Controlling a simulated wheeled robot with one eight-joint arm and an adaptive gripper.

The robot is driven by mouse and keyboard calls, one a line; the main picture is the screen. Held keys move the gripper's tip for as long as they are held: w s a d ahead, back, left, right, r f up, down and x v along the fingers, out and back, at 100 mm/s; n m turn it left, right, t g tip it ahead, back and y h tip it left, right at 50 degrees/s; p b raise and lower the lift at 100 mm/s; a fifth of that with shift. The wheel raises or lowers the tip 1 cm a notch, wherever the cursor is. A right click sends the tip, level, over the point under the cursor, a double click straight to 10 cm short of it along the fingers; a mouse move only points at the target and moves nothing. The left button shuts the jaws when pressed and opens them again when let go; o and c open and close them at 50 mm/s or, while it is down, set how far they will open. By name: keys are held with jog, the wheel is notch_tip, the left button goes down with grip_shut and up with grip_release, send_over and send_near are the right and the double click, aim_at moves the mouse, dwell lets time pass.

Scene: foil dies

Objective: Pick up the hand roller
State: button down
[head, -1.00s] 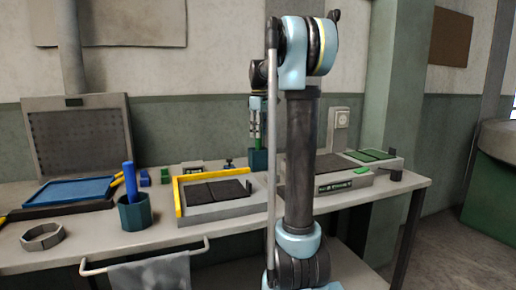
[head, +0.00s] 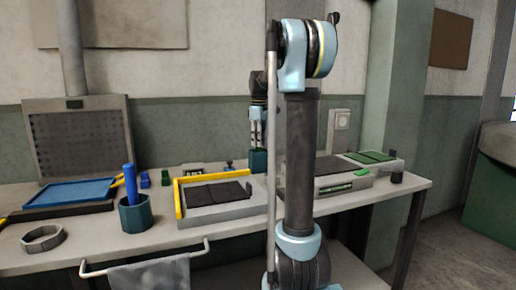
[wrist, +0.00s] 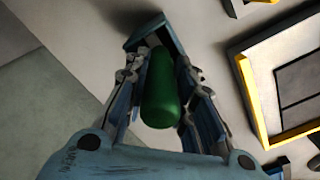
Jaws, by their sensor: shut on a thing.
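The hand roller's green handle (wrist: 163,95) shows in the wrist view, lying along the gap between my fingers. My gripper (wrist: 158,70) is shut on it, with one finger at each side. In the head view my gripper (head: 257,128) is at the back of the bench, partly behind my arm, just above a small dark teal holder (head: 258,160). A teal edge of the holder (wrist: 145,30) shows beyond the handle in the wrist view. The roller's far end is hidden.
A yellow-edged tray (head: 215,212) with dark plates is left of my arm. A grey unit (head: 345,183) with a green pad is on the right. A teal cup (head: 135,217) holds a blue rod. A blue tray (head: 70,192) and grey ring (head: 43,238) are farther left.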

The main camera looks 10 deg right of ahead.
notch_tip(320, 180, up, 18)
dwell(0.6)
jog(key=shift+s, duration=0.1)
